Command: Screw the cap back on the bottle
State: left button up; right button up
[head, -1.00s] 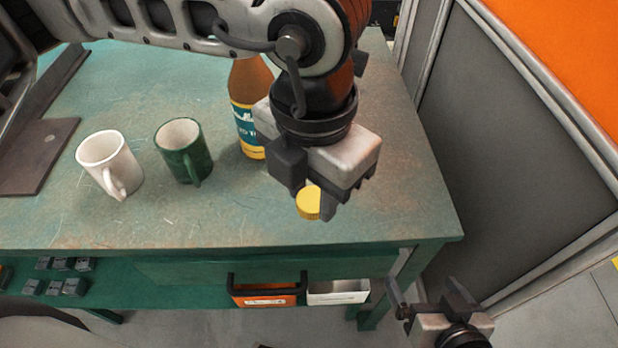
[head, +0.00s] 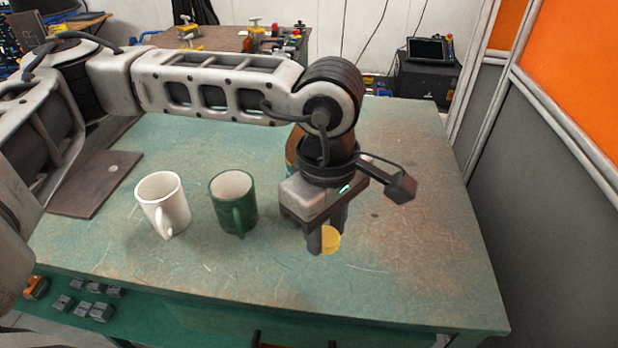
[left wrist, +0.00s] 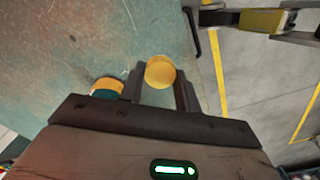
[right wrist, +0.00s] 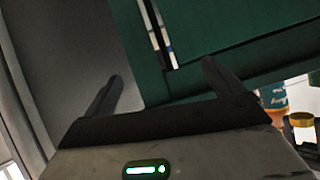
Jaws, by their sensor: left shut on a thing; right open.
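The yellow cap (head: 331,239) is between the fingers of my left gripper (head: 328,237), which is shut on it above the front of the table. In the left wrist view the cap (left wrist: 160,72) sits between the fingertips. The bottle (head: 292,150) is mostly hidden behind my left arm in the head view. In the left wrist view part of the bottle (left wrist: 107,87) shows beside the left finger, apart from the cap. My right gripper (right wrist: 163,85) is open and empty. The bottle (right wrist: 274,96) and cap (right wrist: 302,120) show at that view's right edge.
A white mug (head: 163,205) and a green mug (head: 233,202) stand left of my left gripper on the green table (head: 420,250). A dark plate (head: 95,185) lies at the left. The table's right side is clear. A grey partition (head: 550,200) stands beyond the right edge.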

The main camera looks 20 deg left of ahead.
pick_arm(q)
jog(key=shift+w+a+f+m, duration=0.55)
jog(key=shift+a+m, duration=0.65)
jog(key=shift+m, duration=1.1)
jog(key=shift+w+a+f+m, duration=0.55)
jog(key=shift+a+m, duration=0.6)
jog(key=shift+m, duration=1.15)
jog(key=shift+w+a+f+m, duration=0.55)
jog(key=shift+a+m, duration=0.65)
jog(key=shift+m, duration=1.1)
